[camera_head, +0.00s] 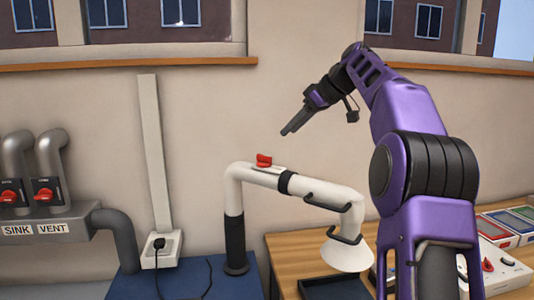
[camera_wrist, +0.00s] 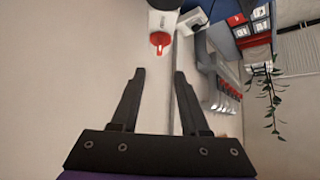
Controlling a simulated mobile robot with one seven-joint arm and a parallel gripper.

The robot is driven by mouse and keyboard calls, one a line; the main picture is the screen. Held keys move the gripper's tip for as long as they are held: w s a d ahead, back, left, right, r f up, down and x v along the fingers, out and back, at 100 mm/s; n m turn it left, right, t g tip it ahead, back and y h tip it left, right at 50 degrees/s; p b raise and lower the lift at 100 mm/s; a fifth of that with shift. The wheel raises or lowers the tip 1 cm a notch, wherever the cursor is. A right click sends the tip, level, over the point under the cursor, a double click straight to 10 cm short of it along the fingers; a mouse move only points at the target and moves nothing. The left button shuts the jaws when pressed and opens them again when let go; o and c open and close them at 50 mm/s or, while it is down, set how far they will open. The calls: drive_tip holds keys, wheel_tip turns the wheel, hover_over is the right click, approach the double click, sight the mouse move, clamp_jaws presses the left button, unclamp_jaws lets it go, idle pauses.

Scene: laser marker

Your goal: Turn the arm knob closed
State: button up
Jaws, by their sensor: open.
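The red arm knob (camera_head: 264,160) sits on top of a white extraction arm (camera_head: 262,177) near its upper left bend. In the wrist view the knob (camera_wrist: 160,41) shows at the top centre, ahead of the fingers, on the white arm's end (camera_wrist: 163,20). My gripper (camera_head: 285,133) is up and to the right of the knob in the head view, apart from it. In the wrist view my gripper (camera_wrist: 160,75) has its two black fingers spread, with nothing between them. The knob's exact setting is too small to read.
A wooden table (camera_head: 287,250) stands at right with a dark tray (camera_head: 335,287) and coloured trays (camera_head: 497,230). Grey SINK and VENT pipes with red knobs (camera_head: 9,194) are at left. A socket box (camera_head: 160,249) is below the wall duct. The wall above the white arm is clear.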

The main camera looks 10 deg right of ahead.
sight(264, 156)
drive_tip(key=x, duration=1.2)
drive_tip(key=shift+w, duration=0.15)
clamp_jaws()
